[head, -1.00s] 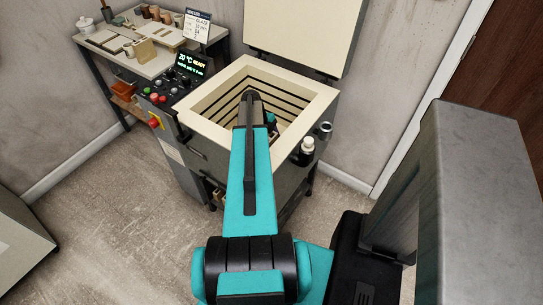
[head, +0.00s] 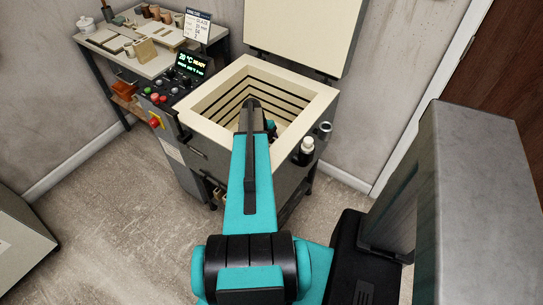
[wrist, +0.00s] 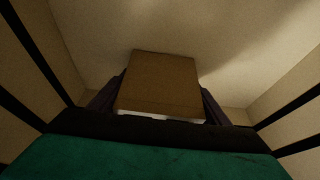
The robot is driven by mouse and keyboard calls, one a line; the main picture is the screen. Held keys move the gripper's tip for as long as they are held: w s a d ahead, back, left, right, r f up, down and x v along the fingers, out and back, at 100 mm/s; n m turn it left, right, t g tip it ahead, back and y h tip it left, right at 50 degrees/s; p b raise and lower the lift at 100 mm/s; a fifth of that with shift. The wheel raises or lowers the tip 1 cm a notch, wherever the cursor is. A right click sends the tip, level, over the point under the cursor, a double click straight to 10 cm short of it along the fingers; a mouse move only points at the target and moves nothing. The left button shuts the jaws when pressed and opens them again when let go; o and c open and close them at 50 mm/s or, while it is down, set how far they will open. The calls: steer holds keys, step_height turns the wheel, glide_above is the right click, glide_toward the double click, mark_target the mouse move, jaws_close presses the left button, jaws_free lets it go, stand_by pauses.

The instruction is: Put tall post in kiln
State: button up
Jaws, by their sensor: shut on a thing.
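The kiln (head: 308,107) stands open in the head view, with its lid (head: 300,40) raised at the back. My arm reaches over its front rim, and the gripper end is mostly hidden inside the chamber. In the wrist view my gripper (wrist: 160,98) has its two dark fingers on either side of a brown, block-shaped post (wrist: 158,80). It is shut on the post. Pale kiln walls with dark grooves stand on both sides, and a pale surface lies beyond the post. I cannot tell whether the post touches that surface.
The control panel (head: 165,95) with its lit display is attached at the kiln's left. A work table (head: 150,65) with pots and slabs stands at the back left.

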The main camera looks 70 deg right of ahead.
steer(key=shift+f, duration=0.1)
steer(key=o, duration=1.3)
steer(key=shift+o, duration=0.2)
steer(key=shift+r, duration=0.2)
steer(key=b+v, duration=0.2)
steer(key=v, duration=1)
